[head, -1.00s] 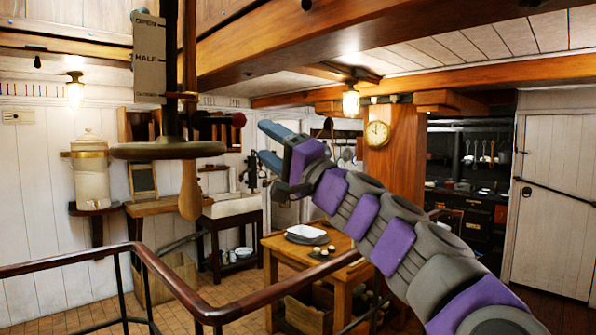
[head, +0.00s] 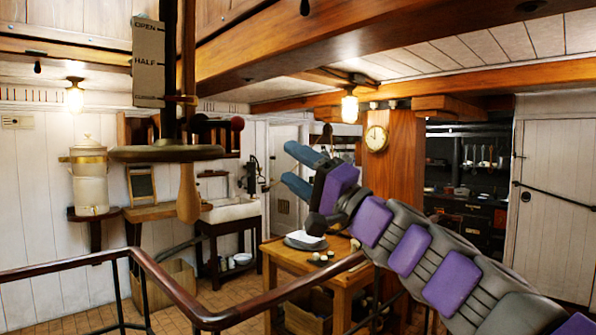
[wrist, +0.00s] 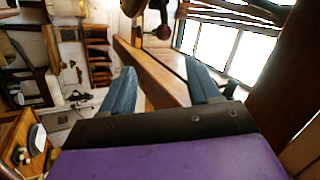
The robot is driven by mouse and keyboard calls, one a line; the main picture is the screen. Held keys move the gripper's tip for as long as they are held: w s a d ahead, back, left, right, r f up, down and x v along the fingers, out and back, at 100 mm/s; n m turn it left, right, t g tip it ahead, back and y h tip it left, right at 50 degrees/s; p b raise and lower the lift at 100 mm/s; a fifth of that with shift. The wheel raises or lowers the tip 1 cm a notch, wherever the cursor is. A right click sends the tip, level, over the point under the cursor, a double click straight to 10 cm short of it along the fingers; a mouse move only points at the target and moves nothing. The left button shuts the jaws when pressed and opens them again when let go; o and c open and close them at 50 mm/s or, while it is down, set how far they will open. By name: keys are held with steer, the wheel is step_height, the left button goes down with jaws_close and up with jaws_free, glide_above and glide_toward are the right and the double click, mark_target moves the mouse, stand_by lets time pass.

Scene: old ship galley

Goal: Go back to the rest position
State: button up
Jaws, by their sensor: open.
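My gripper (head: 301,169) is raised in the middle of the head view, at the end of my purple and grey arm, which reaches in from the lower right. Its two blue fingers are apart with nothing between them. In the wrist view, the gripper (wrist: 163,90) also shows open and empty, with a wooden beam (wrist: 150,75) in the background behind the fingers. The gripper hides part of the doorway area behind it, and the arm hides part of the wooden table (head: 345,277).
A dark red handrail (head: 180,287) crosses the lower left foreground. A hanging valve wheel (head: 165,153) with a wooden handle is left of my gripper. A wooden post with a clock (head: 376,139) stands behind the arm. Ceiling beams (head: 400,45) run overhead. A white door (head: 555,210) is at right.

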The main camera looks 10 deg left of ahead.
steer(key=s+a+f+n+g+h, duration=0.1)
steer(key=s+a+f+n+g, duration=0.45)
steer(key=s, duration=0.45)
steer(key=s+a+f+n+g+h, duration=0.1)
steer(key=s+f+g+h, duration=0.2)
steer(key=f, duration=0.4)
steer(key=s+f+n+h, duration=0.1)
steer(key=s+f+h, duration=0.1)
steer(key=s+f, duration=0.5)
steer(key=s+d+f+m+g+h, duration=0.1)
steer(key=s+d+f+h, duration=0.3)
steer(key=f, duration=0.6)
steer(key=s+d+f+m+g+h, duration=0.15)
steer(key=d+f+h, duration=0.35)
steer(key=f, duration=0.5)
steer(key=s+d+f+m+g+h, duration=0.1)
steer(key=s+d+f+h, duration=0.1)
steer(key=s+d+f, duration=0.3)
steer(key=s+d+f+m+g+h, duration=0.1)
steer(key=s+d+f, duration=0.5)
steer(key=d, duration=0.6)
steer(key=shift+s+d+m+g+h, duration=0.4)
steer(key=shift+s+m+h, duration=0.2)
steer(key=shift+s+h, duration=0.25)
